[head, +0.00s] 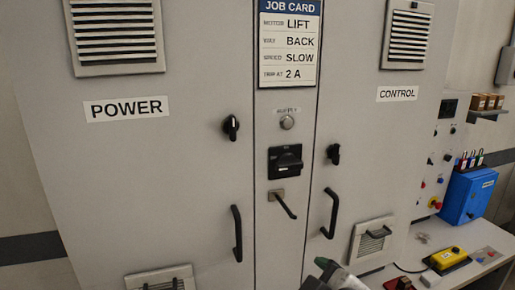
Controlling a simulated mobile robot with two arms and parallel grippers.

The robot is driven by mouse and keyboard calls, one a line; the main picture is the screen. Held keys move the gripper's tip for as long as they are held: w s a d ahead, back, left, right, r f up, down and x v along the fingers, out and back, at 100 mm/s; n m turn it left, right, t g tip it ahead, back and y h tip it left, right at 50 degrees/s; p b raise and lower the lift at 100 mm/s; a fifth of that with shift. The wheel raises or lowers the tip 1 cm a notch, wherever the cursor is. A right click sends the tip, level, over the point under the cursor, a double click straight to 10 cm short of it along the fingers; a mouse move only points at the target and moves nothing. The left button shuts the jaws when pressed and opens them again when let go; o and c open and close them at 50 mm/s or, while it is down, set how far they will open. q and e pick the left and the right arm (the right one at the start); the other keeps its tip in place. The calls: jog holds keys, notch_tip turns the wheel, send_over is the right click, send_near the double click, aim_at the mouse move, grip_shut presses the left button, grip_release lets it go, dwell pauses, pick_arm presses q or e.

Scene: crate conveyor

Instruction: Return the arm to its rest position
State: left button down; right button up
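At the bottom edge, right of centre, a dark and light grey part (338,276) shows, cut off by the frame. It looks like the end of my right arm with its gripper, but its fingers cannot be made out clearly. It appears in front of the cabinet, below the right door handle (330,214). Whether it holds anything cannot be seen. My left gripper is not in view.
A bench (425,255) at right carries a yellow box (447,258) and blue box (468,194).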

jog(key=s+d+f+m+g+h, duration=0.1)
jog(key=s+d+f+m+g, duration=0.25)
jog(key=s+f, duration=0.4)
jog(key=s+d+f+m+g+h, duration=0.25)
jog(key=s+d+f, duration=0.2)
jog(key=f, duration=0.55)
jog(key=s+d+f+m+g, duration=0.2)
jog(key=s+d+f+m, duration=0.25)
jog(key=f, duration=0.45)
notch_tip(320, 180, down, 26)
jog(key=s+g, duration=0.1)
jog(key=s, duration=0.1)
jog(key=s+d+f+n+g, duration=0.1)
jog(key=s+d+f, duration=0.1)
jog(key=s+f, duration=1.4)
jog(key=shift+d, duration=0.3)
jog(key=shift+h, duration=0.25)
